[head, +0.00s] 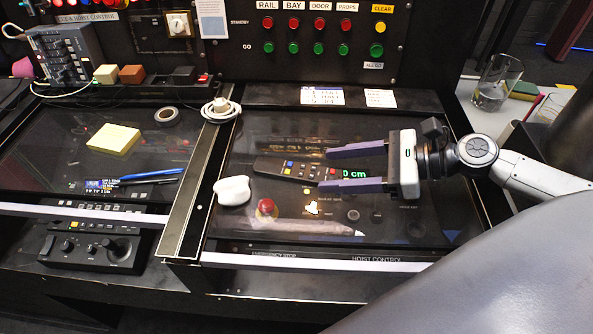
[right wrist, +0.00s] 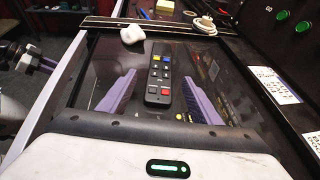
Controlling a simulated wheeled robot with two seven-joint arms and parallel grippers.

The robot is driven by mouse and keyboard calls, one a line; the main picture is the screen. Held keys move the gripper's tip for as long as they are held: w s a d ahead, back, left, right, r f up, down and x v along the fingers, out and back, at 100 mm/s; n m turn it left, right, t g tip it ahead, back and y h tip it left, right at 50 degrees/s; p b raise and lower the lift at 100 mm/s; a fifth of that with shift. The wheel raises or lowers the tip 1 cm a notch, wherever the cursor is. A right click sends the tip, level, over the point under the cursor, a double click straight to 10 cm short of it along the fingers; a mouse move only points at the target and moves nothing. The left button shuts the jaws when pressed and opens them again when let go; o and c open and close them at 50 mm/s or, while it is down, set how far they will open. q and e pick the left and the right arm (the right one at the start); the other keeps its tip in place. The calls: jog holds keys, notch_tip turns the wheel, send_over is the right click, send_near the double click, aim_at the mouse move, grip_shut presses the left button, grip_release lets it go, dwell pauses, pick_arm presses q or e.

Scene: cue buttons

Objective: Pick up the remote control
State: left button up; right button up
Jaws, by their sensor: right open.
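The remote control (head: 285,169) is long and dark with small coloured buttons. It lies on the dark glossy panel of the right-hand console. My right gripper (head: 324,170) is open, its two purple fingers pointing left toward the remote. In the right wrist view the remote (right wrist: 160,75) lies ahead, lined up with the gap between the open fingers (right wrist: 161,76). I cannot tell how high the fingers are above the panel. Purple fingers of my left gripper (right wrist: 38,60) show small at the left edge of that view; their opening is unclear.
A white lump (head: 232,190) and a red button (head: 266,207) are left of and below the remote. A pale, pointed stick-like thing (head: 290,227) lies along the front. A coiled white cord (head: 221,109) is behind. A glass (head: 493,85) stands at the right.

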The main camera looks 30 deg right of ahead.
aim_at(302, 170)
jog(key=shift+r+b+x, duration=0.15)
jog(key=shift+b+x, duration=0.05)
jog(key=shift+x, duration=0.85)
jog(key=shift+r+b+x, duration=0.1)
jog(key=shift+b+x, duration=0.05)
jog(key=shift+x, duration=0.95)
jog(key=shift+w+a+f, duration=0.25)
jog(key=shift+w+a, duration=0.2)
jog(key=shift+w, duration=0.05)
pick_arm(q)
jog(key=shift+w, duration=0.65)
